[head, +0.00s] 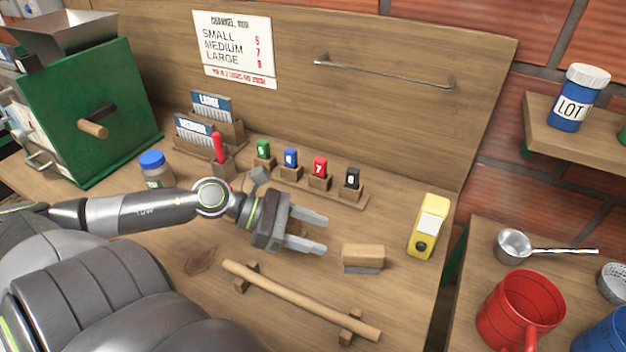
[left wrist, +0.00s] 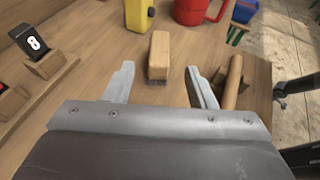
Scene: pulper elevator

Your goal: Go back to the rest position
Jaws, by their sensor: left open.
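My left gripper (head: 309,231) is open and empty over the wooden workbench (head: 200,295). In the left wrist view its two fingers (left wrist: 160,85) are spread apart with nothing between the tips. A wooden block brush (head: 363,256) lies on the bench just right of the fingertips; in the left wrist view the brush (left wrist: 159,55) shows ahead of the gap, apart from the fingers. My right gripper does not show in either view.
A wooden rod (head: 300,298) rests on two supports in front of the gripper. Behind it stands a row of numbered blocks, among them a red one (head: 320,167). A yellow device (head: 429,226) stands at right. A red jug (head: 519,308) stands on a side table. A green machine (head: 90,120) is at left.

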